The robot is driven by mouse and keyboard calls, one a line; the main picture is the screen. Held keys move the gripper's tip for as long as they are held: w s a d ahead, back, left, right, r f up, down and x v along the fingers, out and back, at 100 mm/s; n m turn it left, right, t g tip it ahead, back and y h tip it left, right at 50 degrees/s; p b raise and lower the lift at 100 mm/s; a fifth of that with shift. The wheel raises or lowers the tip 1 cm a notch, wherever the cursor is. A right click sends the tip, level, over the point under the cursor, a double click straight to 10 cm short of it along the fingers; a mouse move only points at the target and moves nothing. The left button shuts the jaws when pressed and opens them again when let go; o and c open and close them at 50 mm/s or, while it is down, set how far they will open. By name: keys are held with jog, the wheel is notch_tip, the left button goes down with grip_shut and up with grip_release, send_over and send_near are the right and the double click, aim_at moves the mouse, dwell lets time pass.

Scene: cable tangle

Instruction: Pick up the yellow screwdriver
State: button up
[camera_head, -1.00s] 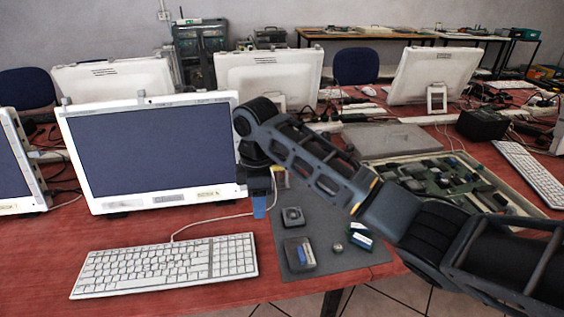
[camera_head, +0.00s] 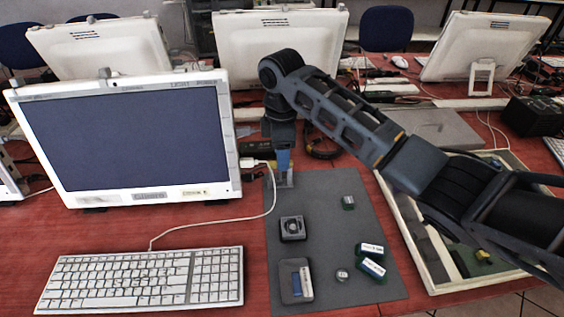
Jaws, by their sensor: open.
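A dark thing with yellow on it (camera_head: 258,153) lies behind my gripper, between the monitor and the back end of the grey mat (camera_head: 325,225). It is partly hidden, and I cannot tell for sure that it is the yellow screwdriver. My gripper (camera_head: 284,183) points down at the back left part of the mat, its blue fingers just in front of that thing. It is open, and nothing shows held in it. I cannot tell whether the fingertips touch the mat.
A monitor (camera_head: 130,140) stands close left of my gripper, with a white cable crossing the mat's left edge. A keyboard (camera_head: 145,282) lies in front. Small box-like parts (camera_head: 292,228) sit on the mat. A tray of electronics (camera_head: 408,228) is at right, under my arm.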

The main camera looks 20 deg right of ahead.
jog(key=f, duration=0.6)
jog(key=shift+w, duration=0.4)
grip_shut()
